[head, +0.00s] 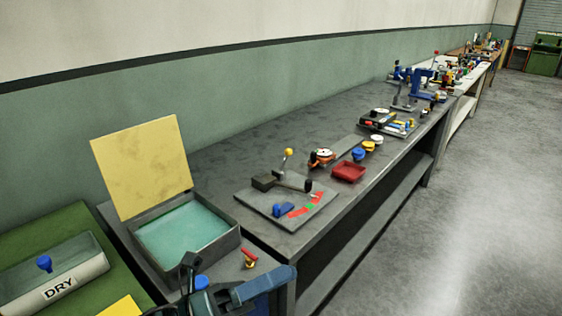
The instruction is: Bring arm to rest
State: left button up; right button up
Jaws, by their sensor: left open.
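My left gripper (190,272) shows at the bottom edge of the head view, dark with blue parts, and partly cut off by the frame. It is open, and I see nothing held in it. It is in front of the near end of the bench, below the open box (187,226). The box has a raised yellow lid (142,166) and a pale teal inside. My right gripper is not in view.
A red-topped brass piece (250,258) lies close to my left gripper. A grey plate with a lever (287,208) and a red tray (348,172) stand farther along the bench (250,160). A box marked DRY (55,275) is at left. Open floor (460,200) lies right.

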pick_arm(q)
jog(key=w+a+f+n+t+y, duration=0.1)
jog(key=a+f+n+t+y, duration=0.3)
jog(key=n, duration=0.5)
jog(key=w+a+f+n+t+y+p, duration=0.1)
jog(key=a+f+n+t+y, duration=0.2)
jog(key=f+n+y, duration=0.45)
jog(key=w+a+f+n+t+y, duration=0.1)
jog(key=a+f+n+t+y, duration=0.15)
jog(key=n, duration=0.85)
jog(key=s+a+f+n+g+y, duration=0.2)
jog(key=s+f+n, duration=0.2)
jog(key=f, duration=0.2)
jog(key=s+a+f+n+g+y, duration=0.2)
jog(key=s+f+n+g, duration=0.1)
jog(key=s+f+n, duration=0.2)
jog(key=shift+s+f+p, duration=0.3)
jog(key=shift+f+p, duration=0.05)
jog(key=shift+f, duration=0.5)
